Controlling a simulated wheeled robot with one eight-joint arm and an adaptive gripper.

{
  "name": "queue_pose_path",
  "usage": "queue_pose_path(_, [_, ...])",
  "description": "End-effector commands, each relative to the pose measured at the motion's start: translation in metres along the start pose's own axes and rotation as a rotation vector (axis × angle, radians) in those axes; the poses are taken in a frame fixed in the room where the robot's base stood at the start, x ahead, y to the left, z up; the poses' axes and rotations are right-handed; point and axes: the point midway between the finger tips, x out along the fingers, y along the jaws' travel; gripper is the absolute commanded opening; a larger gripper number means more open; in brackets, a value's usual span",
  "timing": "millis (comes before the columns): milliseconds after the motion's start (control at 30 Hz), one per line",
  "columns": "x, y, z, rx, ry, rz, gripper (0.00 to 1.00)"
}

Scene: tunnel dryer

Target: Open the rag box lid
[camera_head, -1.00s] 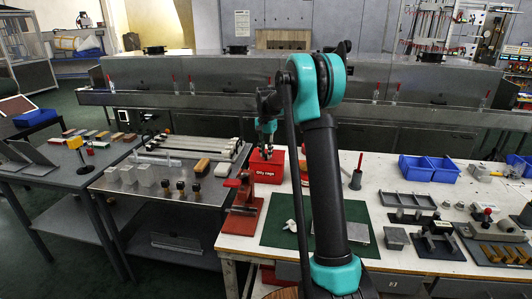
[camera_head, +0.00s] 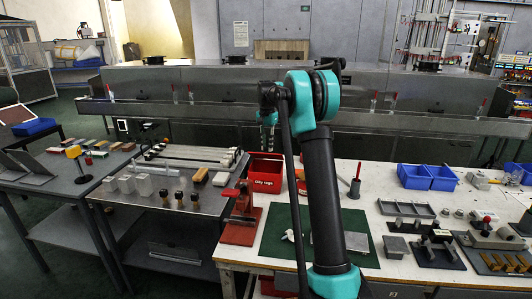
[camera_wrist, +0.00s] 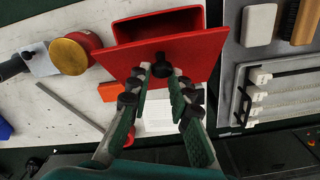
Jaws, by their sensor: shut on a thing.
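The red rag box (camera_head: 264,184), labelled "Oily rags", stands at the left end of the white bench. In the wrist view the box (camera_wrist: 117,30) is at the top, with its dark inside showing. Its flat red lid (camera_wrist: 205,50) is tilted up off the opening, between the box and my gripper. A black knob (camera_wrist: 162,59) sits on the lid. My gripper (camera_wrist: 162,76) is shut on this knob, with a finger on either side. In the head view my gripper (camera_head: 267,145) is just above the box, partly hidden by my arm.
A red press-like tool (camera_head: 240,220) stands just in front of the box. A steel table (camera_head: 150,208) with blocks and rods lies to the left. Blue bins (camera_head: 428,176) and metal fixtures stand to the right. The long dryer (camera_head: 200,90) runs behind.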

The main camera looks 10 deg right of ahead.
Motion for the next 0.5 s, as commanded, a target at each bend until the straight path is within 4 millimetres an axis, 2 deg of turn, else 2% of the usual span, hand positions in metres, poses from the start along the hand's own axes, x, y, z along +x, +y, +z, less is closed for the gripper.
queue_pose_path(33, [-0.002,-0.007,-0.006,-0.002,0.005,-0.009,0.0])
queue_pose_path(500, [-0.016,-0.029,-0.049,-0.005,0.002,-0.013,0.0])
